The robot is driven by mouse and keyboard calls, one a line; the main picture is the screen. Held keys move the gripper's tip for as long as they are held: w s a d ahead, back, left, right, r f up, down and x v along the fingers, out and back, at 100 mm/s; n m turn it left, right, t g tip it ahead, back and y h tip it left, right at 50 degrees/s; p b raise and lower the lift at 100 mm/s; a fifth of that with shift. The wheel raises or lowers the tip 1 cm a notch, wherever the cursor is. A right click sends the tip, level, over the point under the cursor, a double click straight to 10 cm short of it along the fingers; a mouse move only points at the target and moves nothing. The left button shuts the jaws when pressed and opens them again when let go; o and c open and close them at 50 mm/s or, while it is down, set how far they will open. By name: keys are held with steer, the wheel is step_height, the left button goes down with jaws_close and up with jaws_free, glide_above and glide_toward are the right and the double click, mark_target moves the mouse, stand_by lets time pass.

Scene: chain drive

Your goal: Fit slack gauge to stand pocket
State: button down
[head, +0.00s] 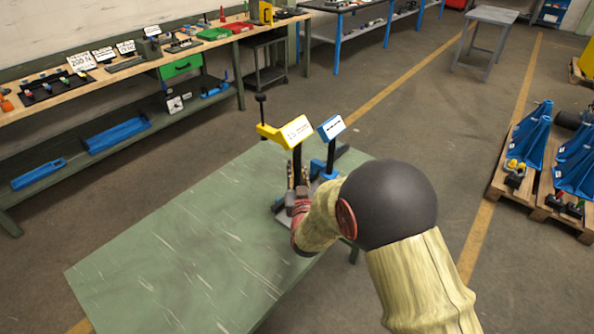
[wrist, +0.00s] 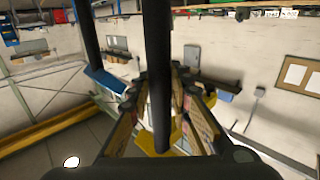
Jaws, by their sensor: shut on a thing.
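The slack gauge (head: 290,130) has a yellow head with a white label, a black knob on a thin stem at its left end, and a black shaft below. My gripper (head: 297,182) is shut on the shaft, over the far part of the green table. In the wrist view the black shaft (wrist: 158,75) runs between the two fingers, with yellow (wrist: 155,143) beyond them. Close on the right stands a blue label plate (head: 331,127) on a dark post, seemingly part of the stand. The stand's pocket and the gauge's lower end are hidden by my gripper and arm.
The green table (head: 185,255) is bare at its near left. A workbench (head: 120,75) with tools and trays runs along the back wall. Pallets (head: 535,180) with blue parts stand at the right. The floor between is free.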

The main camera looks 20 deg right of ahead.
mark_target(297, 181)
steer(key=shift+w+f+b, duration=0.1)
steer(key=shift+f+b, duration=1.45)
steer(key=shift+b, duration=0.25)
steer(key=c, duration=2)
jaws_free()
steer(key=o, duration=0.4)
steer(key=shift+f, duration=0.15)
steer(key=shift+o, duration=0.2)
steer(key=shift+s+f, duration=0.25)
steer(key=shift+f, duration=0.1)
steer(key=shift+s+a+r, duration=0.1)
steer(key=shift+s+r, duration=0.05)
steer(key=shift+s, duration=0.3)
steer(key=s+a, duration=0.1)
steer(key=s, duration=0.9)
steer(key=shift+s+a+r, duration=0.15)
steer(key=shift+s+a, duration=0.2)
